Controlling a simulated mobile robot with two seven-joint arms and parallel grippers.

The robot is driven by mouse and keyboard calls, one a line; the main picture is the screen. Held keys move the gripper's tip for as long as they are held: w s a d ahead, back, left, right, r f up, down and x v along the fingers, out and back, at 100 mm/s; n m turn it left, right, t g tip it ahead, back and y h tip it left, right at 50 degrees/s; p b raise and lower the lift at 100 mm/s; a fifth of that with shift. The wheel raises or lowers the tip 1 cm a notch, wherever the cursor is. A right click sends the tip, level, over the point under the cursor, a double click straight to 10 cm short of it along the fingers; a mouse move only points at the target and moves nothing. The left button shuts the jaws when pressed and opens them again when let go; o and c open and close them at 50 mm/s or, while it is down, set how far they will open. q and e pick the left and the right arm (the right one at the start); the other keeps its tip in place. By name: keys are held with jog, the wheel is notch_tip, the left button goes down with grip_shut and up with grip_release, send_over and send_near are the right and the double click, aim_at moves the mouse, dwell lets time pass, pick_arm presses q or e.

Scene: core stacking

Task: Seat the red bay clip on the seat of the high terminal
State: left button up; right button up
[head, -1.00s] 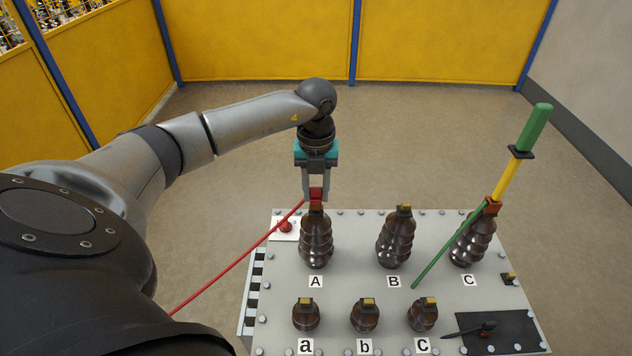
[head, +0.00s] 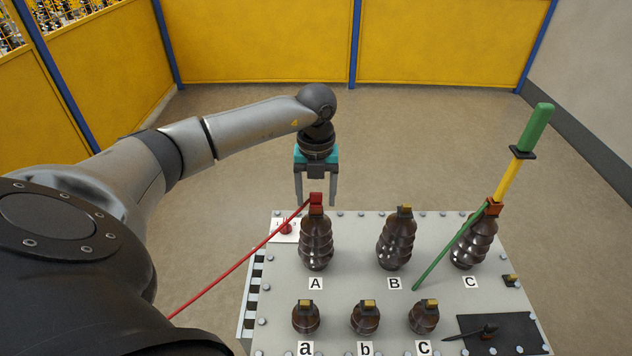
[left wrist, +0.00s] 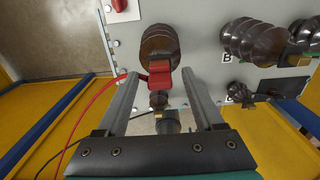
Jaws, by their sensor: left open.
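The red bay clip (head: 316,201) sits on top of the tall ribbed brown terminal A (head: 316,240), with its red cable running down to the lower left. My left gripper (head: 316,203) is open, its fingers raised and apart from the clip in the head view. In the left wrist view the clip (left wrist: 160,72) shows between and beyond the two open fingers (left wrist: 158,88), on the end of the terminal (left wrist: 160,45). The seat under the clip is hidden. My right gripper is not in view.
Tall terminals B (head: 397,240) and C (head: 474,243) stand to the right. C carries an orange-brown clip with a green cable and a green-handled yellow rod (head: 520,155). Short terminals stand in front. A dark pad (head: 520,326) holds a pointed tool. A red button (head: 286,227) is left of A.

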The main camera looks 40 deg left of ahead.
aim_at(317, 194)
pick_arm(q)
notch_tip(317, 194, up, 15)
jog(key=shift+r, duration=0.15)
jog(key=shift+d, duration=0.1)
dwell(0.8)
